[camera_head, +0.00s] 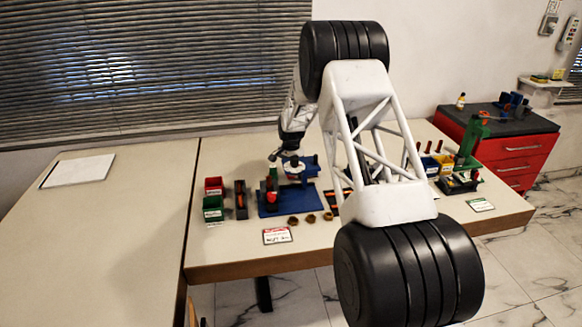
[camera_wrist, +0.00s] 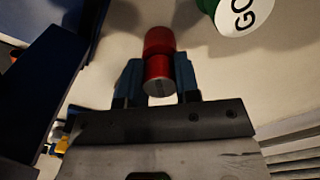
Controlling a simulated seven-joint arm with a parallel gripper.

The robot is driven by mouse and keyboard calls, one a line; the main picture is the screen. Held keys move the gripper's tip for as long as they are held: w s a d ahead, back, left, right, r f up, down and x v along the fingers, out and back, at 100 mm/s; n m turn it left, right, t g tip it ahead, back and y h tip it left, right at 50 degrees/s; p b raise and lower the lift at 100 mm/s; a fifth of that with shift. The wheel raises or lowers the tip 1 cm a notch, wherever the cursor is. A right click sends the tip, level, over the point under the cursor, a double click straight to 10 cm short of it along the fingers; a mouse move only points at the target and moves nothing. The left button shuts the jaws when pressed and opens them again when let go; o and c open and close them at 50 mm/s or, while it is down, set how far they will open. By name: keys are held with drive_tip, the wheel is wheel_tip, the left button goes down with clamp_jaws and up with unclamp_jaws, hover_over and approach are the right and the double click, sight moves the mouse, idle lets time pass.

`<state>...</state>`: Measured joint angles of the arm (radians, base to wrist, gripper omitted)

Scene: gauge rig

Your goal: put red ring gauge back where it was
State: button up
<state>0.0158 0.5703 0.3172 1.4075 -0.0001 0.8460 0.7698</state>
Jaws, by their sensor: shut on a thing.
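In the wrist view my gripper (camera_wrist: 158,72) is shut on a red cylinder (camera_wrist: 158,42) with a grey end face. The blue-grey fingers press on its two sides. No ring hole shows on it, so I cannot tell whether it is the red ring gauge. Pale table surface shows around it, but I cannot tell whether it touches the table. In the head view the end of my arm is over the blue plate (camera_head: 268,207) near the table's middle. My gripper and the held piece are too small there to make out clearly.
A green thing with a round white "GO" label (camera_wrist: 238,14) is close by in the wrist view. Brown rings (camera_head: 311,218) lie in front. The table's left part is mostly clear.

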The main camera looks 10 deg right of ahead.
drive_tip(key=shift+f, duration=0.15)
drive_tip(key=o, duration=1)
wheel_tip(320, 180, up, 12)
drive_tip(key=shift+r, duration=0.2)
idle(0.5)
